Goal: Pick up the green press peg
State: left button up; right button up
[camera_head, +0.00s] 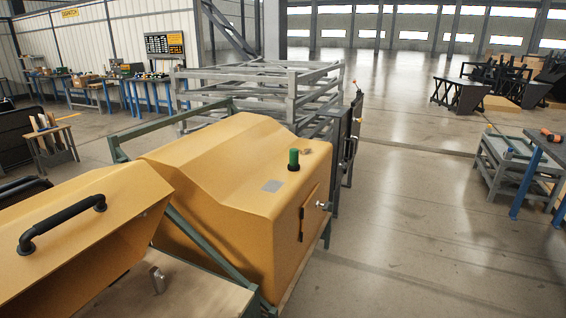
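The green press peg (294,157) stands upright on top of the large yellow machine housing (220,170), near its right end. It has a green upper part and a dark base. Nothing touches the peg from above. Neither of my grippers shows in the head view.
A yellow cover with a black handle (62,224) fills the lower left. A metal fitting (157,280) stands on the wooden surface below it. Grey metal frames (290,95) stand behind the housing. Open floor (400,200) lies to the right, before a low grey rack (512,168).

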aim_at(294, 165)
jog(key=i+l+u, duration=0.1)
jog(key=i+l, duration=0.15)
jog(key=i+l+u, duration=0.1)
jog(key=i+l, duration=0.15)
jog(key=i+l+u, duration=0.1)
jog(key=i+l, duration=0.15)
jog(key=l, duration=0.15)
jog(key=i+l+u, duration=0.1)
jog(key=l, duration=0.25)
jog(key=i+l+u, duration=0.1)
jog(key=i+l, duration=0.2)
jog(key=i+l+u, duration=0.1)
jog(key=l, duration=0.35)
jog(key=i+l+u, duration=0.1)
jog(key=i+l, duration=0.2)
jog(key=i+l+u, duration=0.1)
jog(key=l, duration=0.4)
jog(key=i, duration=0.05)
